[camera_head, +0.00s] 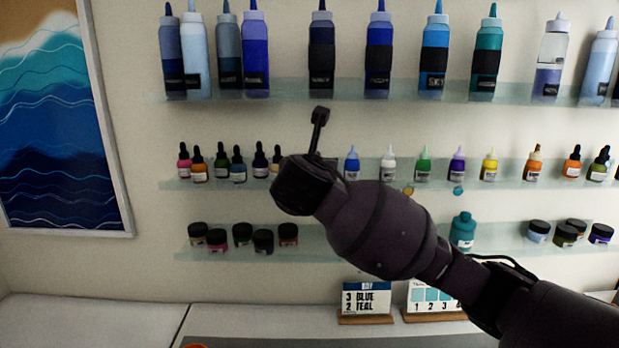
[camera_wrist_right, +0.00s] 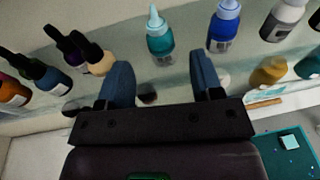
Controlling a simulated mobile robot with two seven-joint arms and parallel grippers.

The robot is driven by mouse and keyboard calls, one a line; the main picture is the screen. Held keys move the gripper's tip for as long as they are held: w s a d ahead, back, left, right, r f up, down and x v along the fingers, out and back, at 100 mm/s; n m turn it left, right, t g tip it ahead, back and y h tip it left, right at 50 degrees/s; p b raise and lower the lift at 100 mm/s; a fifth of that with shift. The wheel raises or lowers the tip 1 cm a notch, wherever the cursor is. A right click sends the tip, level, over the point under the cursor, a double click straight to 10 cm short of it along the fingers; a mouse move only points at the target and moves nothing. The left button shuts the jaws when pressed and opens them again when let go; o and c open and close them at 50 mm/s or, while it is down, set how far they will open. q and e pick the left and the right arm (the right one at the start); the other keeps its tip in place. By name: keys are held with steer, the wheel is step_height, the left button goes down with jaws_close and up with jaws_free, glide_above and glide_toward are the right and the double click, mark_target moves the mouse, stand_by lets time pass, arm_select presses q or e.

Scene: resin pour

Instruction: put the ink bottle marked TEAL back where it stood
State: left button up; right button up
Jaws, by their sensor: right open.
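A small ink bottle with teal liquid and a pale teal cap (camera_wrist_right: 159,38) stands upright on the glass shelf in the right wrist view. A blue-capped ink bottle (camera_wrist_right: 223,27) stands to its right. I cannot read a TEAL label. My right gripper (camera_wrist_right: 161,64) is open and empty, with one finger low on each side of the teal bottle, and seems apart from it. In the head view my right gripper (camera_head: 318,118) is at the middle shelf (camera_head: 370,181), left of the blue bottle (camera_head: 352,164), and my arm hides the teal bottle. My left gripper is not in view.
Dark-capped dropper bottles (camera_head: 238,166) stand left along the middle shelf, and a white bottle (camera_head: 388,165) right. Large squeeze bottles (camera_head: 379,55) fill the upper shelf. Jars (camera_head: 263,241) stand on the lower shelf. A card reading 3 BLUE, 2 TEAL (camera_head: 367,298) stands below.

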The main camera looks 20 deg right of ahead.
steer(key=v, duration=0.7)
steer(key=shift+b, duration=0.45)
steer(key=shift+s, duration=0.2)
